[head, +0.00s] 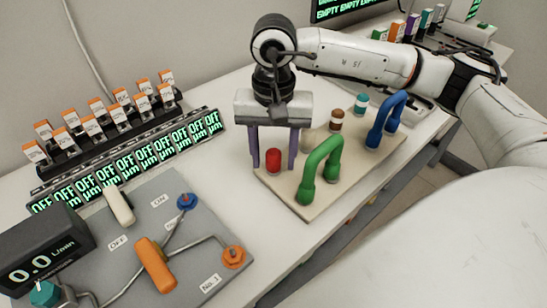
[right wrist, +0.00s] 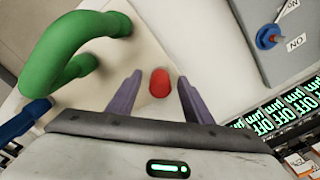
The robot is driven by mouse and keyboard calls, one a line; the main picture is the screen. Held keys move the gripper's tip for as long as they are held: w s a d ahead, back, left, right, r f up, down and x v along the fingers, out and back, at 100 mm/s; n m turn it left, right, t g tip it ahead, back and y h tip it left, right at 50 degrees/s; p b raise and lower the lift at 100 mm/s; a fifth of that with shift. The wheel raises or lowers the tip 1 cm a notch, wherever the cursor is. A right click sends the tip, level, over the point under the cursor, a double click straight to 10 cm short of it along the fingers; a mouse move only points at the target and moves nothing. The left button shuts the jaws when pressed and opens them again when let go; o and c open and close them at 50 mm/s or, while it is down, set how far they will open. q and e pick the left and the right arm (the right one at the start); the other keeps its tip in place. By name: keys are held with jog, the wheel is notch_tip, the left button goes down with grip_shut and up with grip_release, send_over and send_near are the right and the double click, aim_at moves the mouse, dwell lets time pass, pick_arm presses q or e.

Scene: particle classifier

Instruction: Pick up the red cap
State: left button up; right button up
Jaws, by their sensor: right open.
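The red cap (head: 273,160) stands near the left corner of a beige board (head: 290,192) in the head view. My right gripper (head: 273,162) is above the board, pointing down, with its two purple fingers apart, one on each side of the cap in the picture. In the right wrist view the red cap (right wrist: 159,83) lies between the open fingertips (right wrist: 160,88), with gaps on both sides. I cannot tell how far the fingertips are above the board. My left gripper is not in view.
A green handle (head: 320,168) stands right of the cap, close to my right gripper. A brown cap (head: 336,120), a teal cap (head: 361,103) and a blue handle (head: 387,120) are farther along the board. A grey panel (head: 185,235) with an orange valve handle (head: 155,265) lies at the left.

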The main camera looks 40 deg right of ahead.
aim_at(274, 151)
jog(key=c, duration=1)
notch_tip(274, 151, up, 10)
